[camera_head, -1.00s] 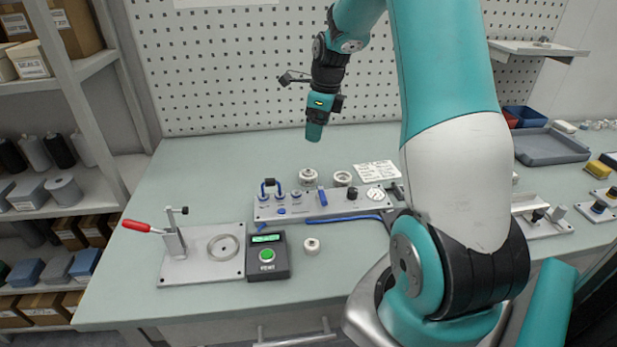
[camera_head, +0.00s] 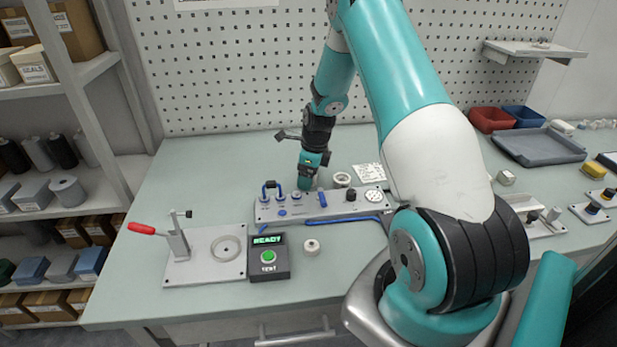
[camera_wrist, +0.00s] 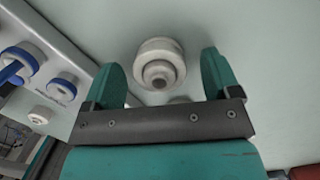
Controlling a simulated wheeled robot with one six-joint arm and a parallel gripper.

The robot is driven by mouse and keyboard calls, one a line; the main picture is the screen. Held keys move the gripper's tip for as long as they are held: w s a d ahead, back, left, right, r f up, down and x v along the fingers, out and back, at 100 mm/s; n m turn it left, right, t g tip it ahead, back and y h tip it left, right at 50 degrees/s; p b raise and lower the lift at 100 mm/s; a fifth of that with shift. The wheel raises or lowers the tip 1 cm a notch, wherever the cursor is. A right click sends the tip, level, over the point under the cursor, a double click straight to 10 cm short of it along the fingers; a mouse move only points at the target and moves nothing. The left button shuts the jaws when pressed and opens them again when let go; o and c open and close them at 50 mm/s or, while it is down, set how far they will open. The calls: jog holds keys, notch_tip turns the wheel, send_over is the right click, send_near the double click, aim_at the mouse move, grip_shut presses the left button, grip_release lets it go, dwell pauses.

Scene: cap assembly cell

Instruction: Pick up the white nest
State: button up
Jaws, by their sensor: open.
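My gripper (camera_head: 305,184) is low over the bench, just behind the grey fixture plate. In the wrist view its two teal fingers (camera_wrist: 162,68) stand apart. A white round stepped piece with a dark centre hole, apparently the white nest (camera_wrist: 158,48), sits on the bench between and slightly beyond the fingertips. Neither finger clearly touches it. In the head view my gripper mostly hides it. Part of another pale round thing shows at the edge of the gripper body in the wrist view.
The fixture plate (camera_head: 328,210) with blue-handled parts lies in front of my gripper. A white ring (camera_head: 342,179) stands close to its right. Another small white round piece (camera_head: 312,247) lies near the test box (camera_head: 269,268). A red-handled clamp (camera_head: 178,240) is at left. The bench's back left is clear.

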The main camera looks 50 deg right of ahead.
jog(key=c, duration=1)
